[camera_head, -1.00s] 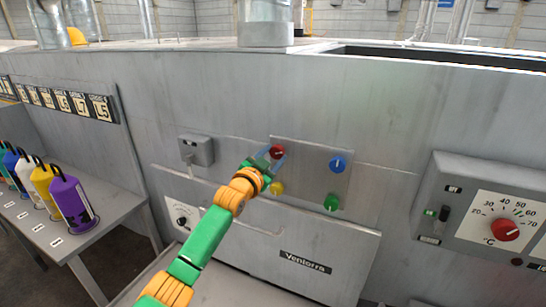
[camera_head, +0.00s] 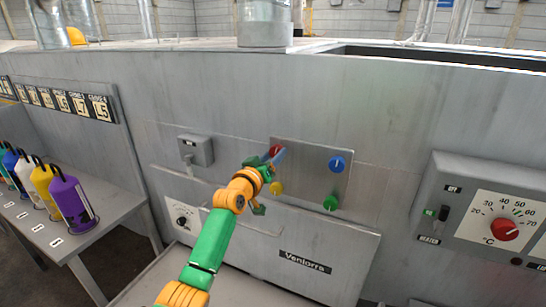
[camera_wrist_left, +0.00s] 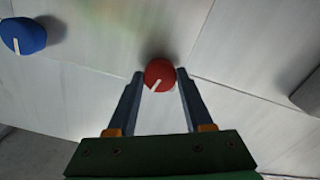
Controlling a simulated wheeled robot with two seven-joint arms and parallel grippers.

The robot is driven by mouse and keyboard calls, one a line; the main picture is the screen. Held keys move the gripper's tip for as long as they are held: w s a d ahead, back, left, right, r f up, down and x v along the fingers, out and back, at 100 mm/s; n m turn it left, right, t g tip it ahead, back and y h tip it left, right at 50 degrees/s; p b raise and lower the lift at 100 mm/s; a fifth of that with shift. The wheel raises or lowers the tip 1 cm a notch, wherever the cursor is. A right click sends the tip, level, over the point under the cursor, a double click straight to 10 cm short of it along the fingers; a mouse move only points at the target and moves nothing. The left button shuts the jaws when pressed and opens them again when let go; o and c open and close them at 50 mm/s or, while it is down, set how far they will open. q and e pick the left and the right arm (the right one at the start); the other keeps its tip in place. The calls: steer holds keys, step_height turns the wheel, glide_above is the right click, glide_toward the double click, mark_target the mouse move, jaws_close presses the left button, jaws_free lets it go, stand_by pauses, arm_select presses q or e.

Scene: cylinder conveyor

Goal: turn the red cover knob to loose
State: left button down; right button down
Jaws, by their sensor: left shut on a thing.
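The red knob (camera_head: 277,150) is at the upper left of a square metal cover plate (camera_head: 308,172) on the machine front. My left gripper (camera_head: 275,158) reaches it from the lower left. In the left wrist view the red knob (camera_wrist_left: 160,75) sits between the two fingertips of my left gripper (camera_wrist_left: 160,78), which are shut on its sides. Its white mark points down and slightly left in that view. My right gripper is not in view.
The plate also bears a blue knob (camera_head: 337,164), a green knob (camera_head: 330,203) and a yellow knob (camera_head: 276,188). A control box with a red dial (camera_head: 505,229) is at right. Coloured bottles (camera_head: 72,203) stand on a bench at left.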

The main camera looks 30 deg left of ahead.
arm_select(q)
steer(key=shift+n, duration=0.9)
steer(key=shift+c, duration=1.5)
jaws_free()
steer(key=shift+s, duration=0.1)
steer(key=s+b, duration=0.2)
steer(key=s, duration=0.5)
steer(key=shift+d, duration=0.15)
